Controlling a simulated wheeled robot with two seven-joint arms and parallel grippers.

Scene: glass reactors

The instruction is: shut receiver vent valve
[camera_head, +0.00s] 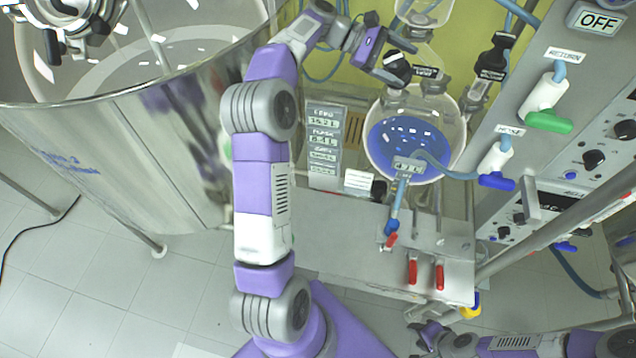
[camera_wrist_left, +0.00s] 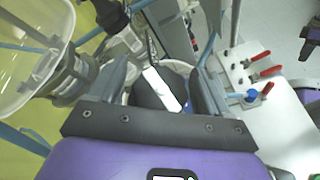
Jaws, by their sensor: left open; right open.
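A black valve handle with a white stripe or label (camera_head: 398,60) is on top of the round glass receiver (camera_head: 450,118), which holds blue liquid. I cannot read whether it is the vent valve. My left gripper (camera_head: 392,66) is right at this handle. In the left wrist view my left gripper (camera_wrist_left: 162,85) is open, with the black handle (camera_wrist_left: 150,92) and its white strip (camera_wrist_left: 162,88) between its fingers. Contact with the fingers cannot be told. My right gripper (camera_head: 428,338) is open and empty, low in the head view, away from the receiver.
A large steel-walled vessel (camera_head: 140,160) stands at left. A control panel with a green valve handle (camera_head: 548,122) and a blue one (camera_head: 497,181) is at right. Red handles (camera_head: 413,270) sit on the bench front. Hoses and glass necks crowd the receiver top.

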